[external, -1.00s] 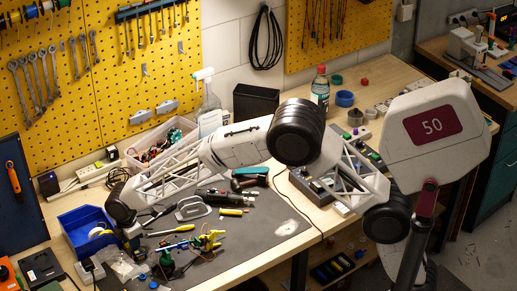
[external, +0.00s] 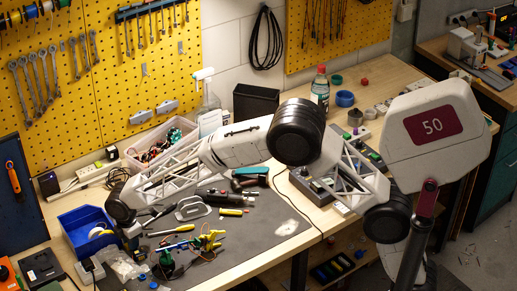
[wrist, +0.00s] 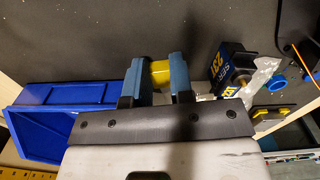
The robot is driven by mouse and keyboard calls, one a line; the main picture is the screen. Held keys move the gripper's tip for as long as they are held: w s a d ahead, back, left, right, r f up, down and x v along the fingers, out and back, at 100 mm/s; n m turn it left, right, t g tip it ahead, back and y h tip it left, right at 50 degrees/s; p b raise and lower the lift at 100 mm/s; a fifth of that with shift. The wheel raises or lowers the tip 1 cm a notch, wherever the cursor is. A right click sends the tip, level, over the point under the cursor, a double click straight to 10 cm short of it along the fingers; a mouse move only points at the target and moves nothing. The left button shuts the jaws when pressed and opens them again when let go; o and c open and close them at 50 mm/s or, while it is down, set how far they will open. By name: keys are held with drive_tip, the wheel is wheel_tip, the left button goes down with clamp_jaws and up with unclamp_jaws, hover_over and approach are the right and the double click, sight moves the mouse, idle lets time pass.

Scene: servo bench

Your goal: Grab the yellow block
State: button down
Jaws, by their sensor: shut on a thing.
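The yellow block (wrist: 161,73) shows in the wrist view as a small, rounded yellow piece between the two blue fingers. My gripper (wrist: 161,77) is shut on it, with a finger pressed against each side. Dark mat lies beyond the fingertips; I cannot tell how high the block is above it. In the external view my gripper (external: 131,243) is low at the front left of the bench, beside the blue bin. There the block is too small or hidden to make out.
The blue bin (wrist: 62,93) stands left of my gripper, and also shows in the external view (external: 72,221). A dark servo (wrist: 233,65) and a blue cap (wrist: 279,82) lie to the right. A yellow-handled screwdriver (external: 181,229) and loose parts lie on the grey mat (external: 265,218).

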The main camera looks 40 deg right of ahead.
wheel_tip(320, 180, up, 10)
idle(0.6)
